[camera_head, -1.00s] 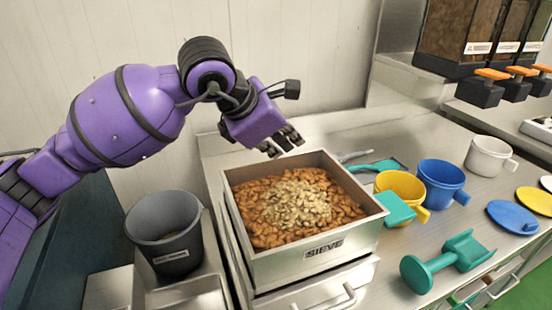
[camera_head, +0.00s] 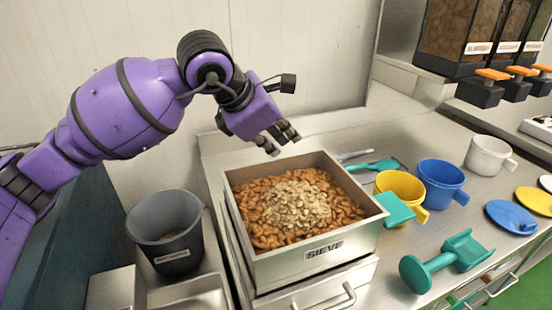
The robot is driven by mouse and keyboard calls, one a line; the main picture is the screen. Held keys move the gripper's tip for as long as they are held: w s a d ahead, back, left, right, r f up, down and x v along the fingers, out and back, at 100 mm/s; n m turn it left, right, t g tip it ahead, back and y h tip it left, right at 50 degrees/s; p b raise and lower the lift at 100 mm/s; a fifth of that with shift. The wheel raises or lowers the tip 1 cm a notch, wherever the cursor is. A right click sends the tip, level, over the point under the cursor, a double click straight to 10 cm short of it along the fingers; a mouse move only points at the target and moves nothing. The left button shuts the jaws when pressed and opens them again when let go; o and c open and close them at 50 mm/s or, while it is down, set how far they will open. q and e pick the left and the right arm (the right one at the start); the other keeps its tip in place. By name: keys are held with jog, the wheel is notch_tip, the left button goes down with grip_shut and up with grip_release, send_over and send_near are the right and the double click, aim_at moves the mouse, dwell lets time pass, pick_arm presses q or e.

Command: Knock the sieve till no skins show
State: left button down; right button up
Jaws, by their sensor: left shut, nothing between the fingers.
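The metal sieve box (camera_head: 285,265), labelled SIEVE, stands on a metal drawer unit in the middle. Inside it lie brown nuts (camera_head: 258,228), with a heap of pale flaky skins (camera_head: 298,203) on top at the centre. My left gripper (camera_head: 280,145) hangs just behind and above the sieve's back rim, fingers together and empty. I cannot tell whether it touches the rim. My right gripper is not in view.
A grey bucket (camera_head: 165,228) stands left of the sieve. To the right are a yellow mug (camera_head: 400,190), a blue mug (camera_head: 442,180), a white mug (camera_head: 488,155), a teal scoop (camera_head: 460,250) and a blue lid (camera_head: 511,214). Dispensers (camera_head: 462,35) hang at the upper right.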

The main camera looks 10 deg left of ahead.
pick_arm(q)
jog(key=r, duration=0.1)
jog(key=r+p, duration=0.1)
jog(key=r, duration=0.1)
jog(key=w+r+p, duration=0.1)
jog(key=r, duration=0.1)
jog(key=shift+a, duration=0.3)
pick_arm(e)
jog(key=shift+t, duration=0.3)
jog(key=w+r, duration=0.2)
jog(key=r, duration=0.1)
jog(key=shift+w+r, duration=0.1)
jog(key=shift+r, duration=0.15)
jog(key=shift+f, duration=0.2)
